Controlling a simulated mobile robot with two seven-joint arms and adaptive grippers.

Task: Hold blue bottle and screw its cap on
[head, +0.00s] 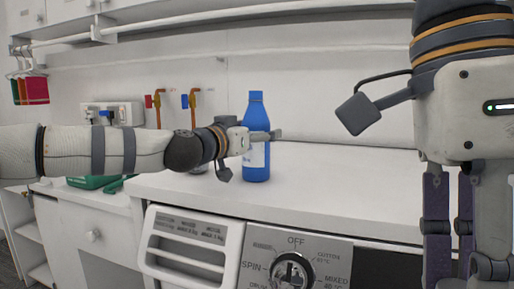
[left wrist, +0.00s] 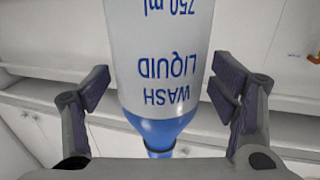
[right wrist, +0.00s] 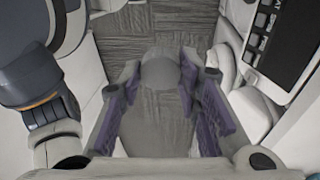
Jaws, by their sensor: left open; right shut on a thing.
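The blue bottle (head: 257,168) stands upright on the white worktop in the head view, with a white label. It fills the middle of the left wrist view (left wrist: 165,60), upside down there. I cannot tell whether its narrow blue top is a cap or the bare neck. My left gripper (head: 262,135) is open at the bottle's upper part, its fingers on either side with gaps visible in the left wrist view. My right gripper (head: 452,225) points down at the right; in the right wrist view it is shut on a grey rounded thing (right wrist: 160,100) that I cannot identify.
A washing machine (head: 297,245) with a dial and drawer is below the worktop (head: 340,190). Pipes with red and blue taps (head: 157,102) are on the wall behind. A green thing (head: 92,182) lies left, partly behind my left arm. The worktop right of the bottle is clear.

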